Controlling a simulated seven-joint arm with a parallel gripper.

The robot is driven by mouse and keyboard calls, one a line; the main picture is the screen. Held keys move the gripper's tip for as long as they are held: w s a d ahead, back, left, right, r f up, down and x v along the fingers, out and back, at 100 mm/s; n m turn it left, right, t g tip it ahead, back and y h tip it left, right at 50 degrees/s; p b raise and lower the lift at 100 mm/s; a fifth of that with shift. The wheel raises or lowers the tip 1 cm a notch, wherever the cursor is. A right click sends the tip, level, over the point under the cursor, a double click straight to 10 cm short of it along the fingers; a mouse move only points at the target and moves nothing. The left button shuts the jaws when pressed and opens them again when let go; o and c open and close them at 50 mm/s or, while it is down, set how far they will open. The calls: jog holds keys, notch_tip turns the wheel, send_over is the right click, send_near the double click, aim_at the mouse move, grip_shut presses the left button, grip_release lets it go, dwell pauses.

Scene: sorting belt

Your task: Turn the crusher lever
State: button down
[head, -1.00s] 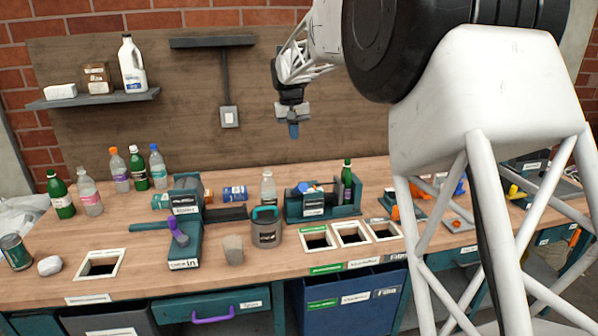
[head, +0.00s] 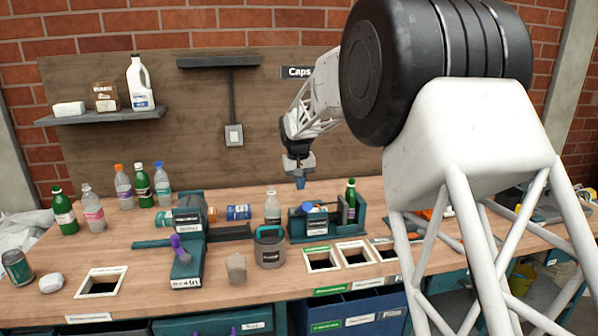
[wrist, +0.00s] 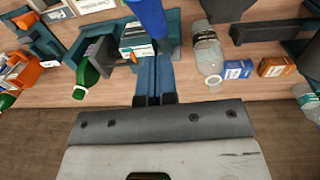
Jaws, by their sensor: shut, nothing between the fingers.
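The crusher (head: 188,220) is a teal machine with a dark bar on its right, standing on the left half of the bench. A purple-handled lever (head: 180,248) stands up at its front. My gripper (head: 300,184) is shut and empty, pointing down above and behind the teal holder, well to the right of the lever and not touching it. In the wrist view its blue fingers (wrist: 153,78) are together. The lever is not visible in the wrist view.
The teal holder (head: 298,232) has a green bottle (head: 350,194) at its right end. A clear bottle (head: 272,207), a grey bin (head: 269,250) and a grey cup (head: 236,268) stand between it and the crusher. Square openings (head: 322,262) are cut into the bench front.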

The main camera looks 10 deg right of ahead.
aim_at(301, 210)
jog(key=shift+s+d+f, duration=0.2)
jog(key=shift+s+f, duration=0.3)
jog(key=shift+f, duration=0.15)
jog(key=shift+s+d+f, duration=0.15)
jog(key=shift+s+f, duration=0.35)
jog(key=shift+f, duration=0.15)
jog(key=shift+s+f+t, duration=0.5)
jog(key=shift+s+f, duration=0.3)
jog(key=s+f, duration=0.4)
jog(key=f, duration=0.2)
jog(key=shift+w+r, duration=0.1)
